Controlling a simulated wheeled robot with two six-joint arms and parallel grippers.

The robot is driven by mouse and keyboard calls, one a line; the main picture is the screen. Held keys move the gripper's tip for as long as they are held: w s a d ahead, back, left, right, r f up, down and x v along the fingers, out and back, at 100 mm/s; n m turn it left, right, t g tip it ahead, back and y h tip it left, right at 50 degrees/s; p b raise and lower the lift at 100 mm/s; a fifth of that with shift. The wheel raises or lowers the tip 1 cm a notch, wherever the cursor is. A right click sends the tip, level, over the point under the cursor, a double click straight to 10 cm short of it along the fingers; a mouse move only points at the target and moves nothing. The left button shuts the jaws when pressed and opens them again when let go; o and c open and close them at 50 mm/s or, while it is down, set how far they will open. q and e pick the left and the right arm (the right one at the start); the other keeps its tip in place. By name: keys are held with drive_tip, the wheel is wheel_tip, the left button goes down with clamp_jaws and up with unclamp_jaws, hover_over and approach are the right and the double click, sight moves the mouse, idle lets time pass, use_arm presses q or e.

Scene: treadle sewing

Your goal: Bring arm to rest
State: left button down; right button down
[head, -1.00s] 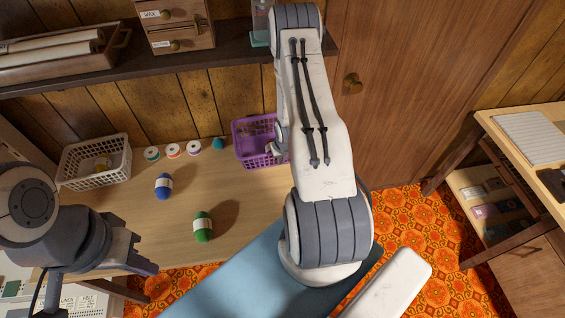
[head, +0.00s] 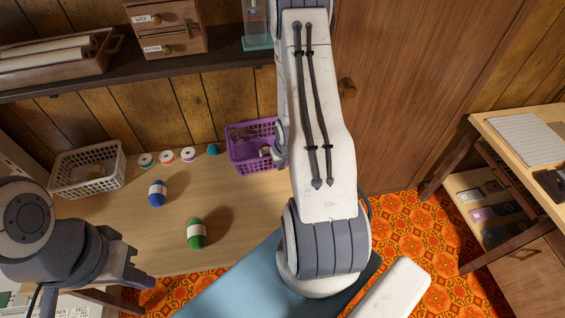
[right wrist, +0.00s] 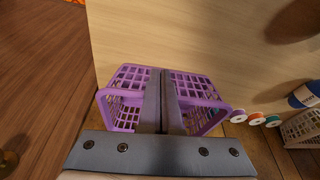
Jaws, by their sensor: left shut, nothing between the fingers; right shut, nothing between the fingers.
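My right arm (head: 325,120) rises through the middle of the head view and runs out at the top edge. The purple basket (head: 240,150) stands at the table's back edge in the head view, partly covered by my arm. My left gripper (head: 143,275) is at the lower left, near the table's front edge, shut and empty.
A blue yarn ball (head: 157,194) and a green one (head: 196,234) lie on the wooden table (head: 120,235). Several small spools (head: 166,156) and a white basket (head: 65,180) stand along its back. A dark shelf (head: 120,74) overhangs the back. A desk (head: 519,135) stands right.

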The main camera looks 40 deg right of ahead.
drive_tip(key=v, duration=0.3)
drive_tip(key=shift+a+r, duration=0.1)
drive_tip(key=a+r+n+g+y, duration=0.1)
drive_tip(key=a+r+n, duration=0.2)
drive_tip(key=a+r, duration=0.6)
drive_tip(key=a+r+n, duration=0.3)
drive_tip(key=a+r, duration=0.2)
drive_tip(key=a, duration=0.7)
drive_tip(key=s+a+r+n+g, duration=0.1)
drive_tip(key=s+a+r+n, duration=0.1)
drive_tip(key=s+a+r, duration=0.2)
drive_tip(key=s+a+r+n+g+y, duration=0.1)
drive_tip(key=s+a+r+n, duration=0.2)
drive_tip(key=s+a, duration=0.5)
drive_tip(key=s+r, duration=0.1)
drive_tip(key=s, duration=0.2)
drive_tip(key=shift+s+r+n, duration=0.3)
drive_tip(key=shift+s+r, duration=0.05)
drive_tip(key=shift+s, duration=0.05)
